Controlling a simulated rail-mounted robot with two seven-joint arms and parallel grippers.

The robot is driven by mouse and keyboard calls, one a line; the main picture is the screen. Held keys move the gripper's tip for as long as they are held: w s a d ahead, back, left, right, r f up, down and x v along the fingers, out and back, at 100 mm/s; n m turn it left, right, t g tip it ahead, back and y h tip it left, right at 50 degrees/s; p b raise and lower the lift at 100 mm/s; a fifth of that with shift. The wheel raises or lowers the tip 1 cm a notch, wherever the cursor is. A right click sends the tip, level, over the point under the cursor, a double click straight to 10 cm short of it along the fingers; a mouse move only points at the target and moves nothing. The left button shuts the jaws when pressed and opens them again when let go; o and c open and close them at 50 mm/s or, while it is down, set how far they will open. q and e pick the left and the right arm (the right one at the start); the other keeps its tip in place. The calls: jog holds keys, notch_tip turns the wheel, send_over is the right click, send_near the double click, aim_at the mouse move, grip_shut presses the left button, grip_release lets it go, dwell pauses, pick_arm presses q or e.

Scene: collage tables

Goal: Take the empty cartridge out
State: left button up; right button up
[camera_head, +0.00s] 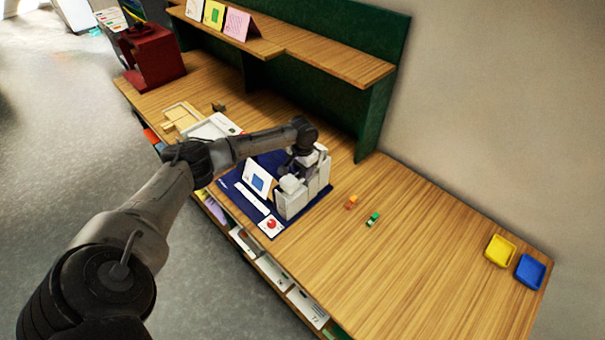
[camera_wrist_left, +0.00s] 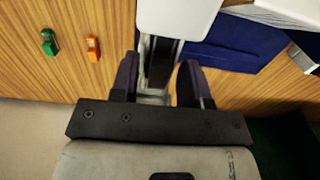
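A white-grey boxy device (camera_head: 291,202) stands on a dark blue mat (camera_head: 238,197) on the wooden table. In the left wrist view its white top (camera_wrist_left: 178,16) is at the upper middle. My left gripper (camera_head: 297,165) is at the device's upper back side. In the left wrist view its dark fingers (camera_wrist_left: 158,75) are apart, with a dark and grey slotted part (camera_wrist_left: 160,60) showing between them. I cannot tell whether they touch it, nor make out a cartridge in the device. An orange block (camera_head: 352,202) and a green block (camera_head: 373,219) lie on the table, right of the device. My right gripper is out of view.
A white card with a blue square (camera_head: 257,180) stands left of the device. A card with a red dot (camera_head: 271,225) lies at the mat's front. A yellow tray (camera_head: 500,250) and a blue tray (camera_head: 530,271) sit far right. A shelf (camera_head: 330,58) runs behind. The right-hand tabletop is mostly clear.

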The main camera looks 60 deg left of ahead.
pick_arm(q)
jog(key=c, duration=0.7)
grip_shut()
jog(key=shift+r, duration=0.1)
